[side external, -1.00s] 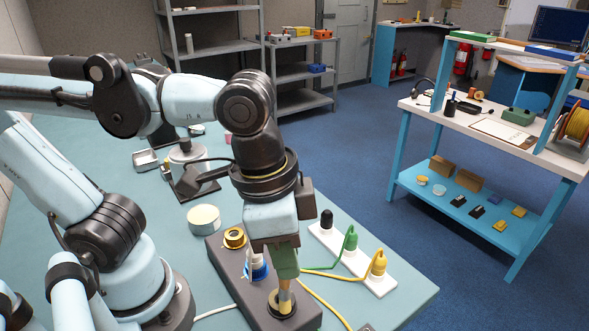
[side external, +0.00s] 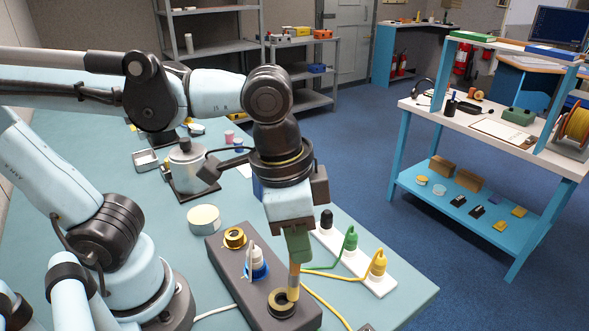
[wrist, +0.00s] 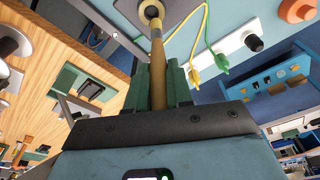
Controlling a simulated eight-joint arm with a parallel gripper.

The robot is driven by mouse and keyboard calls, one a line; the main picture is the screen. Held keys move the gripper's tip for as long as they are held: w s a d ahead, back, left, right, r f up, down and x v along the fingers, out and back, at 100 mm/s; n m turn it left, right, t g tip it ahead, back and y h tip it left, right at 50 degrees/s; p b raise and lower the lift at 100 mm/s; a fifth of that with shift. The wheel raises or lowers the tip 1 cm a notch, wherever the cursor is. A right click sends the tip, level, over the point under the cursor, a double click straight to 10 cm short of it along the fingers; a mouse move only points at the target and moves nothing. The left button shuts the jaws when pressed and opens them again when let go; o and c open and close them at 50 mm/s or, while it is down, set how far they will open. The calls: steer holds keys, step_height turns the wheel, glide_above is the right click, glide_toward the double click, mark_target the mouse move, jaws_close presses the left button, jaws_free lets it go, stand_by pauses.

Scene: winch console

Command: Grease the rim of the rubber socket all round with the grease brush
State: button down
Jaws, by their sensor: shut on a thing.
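My gripper (side external: 298,250) points down over the dark grey console and is shut on the grease brush (side external: 294,280). The brush has a tan handle with a darker band, and it also shows between the green fingers in the wrist view (wrist: 156,55). The black rubber socket (side external: 277,306) is a ring at the near end of the console. The brush's lower end is at the socket's right, far side in the side view and hides part of the rim. Whether it touches the rim, and any grease there, I cannot tell.
The console (side external: 228,262) also carries a brass socket (side external: 234,238) and a blue socket with a white plug (side external: 256,262). A white strip (side external: 368,276) with black, green and yellow plugs lies to the right, with cables running close by. A round tin (side external: 204,218) stands left.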

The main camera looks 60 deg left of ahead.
steer(key=shift+w+a, duration=0.1)
steer(key=shift+a, duration=0.3)
steer(key=s, duration=0.3)
steer(key=shift+s+a, duration=0.2)
steer(key=shift+a, duration=0.05)
stand_by(0.8)
steer(key=shift+r, duration=2.55)
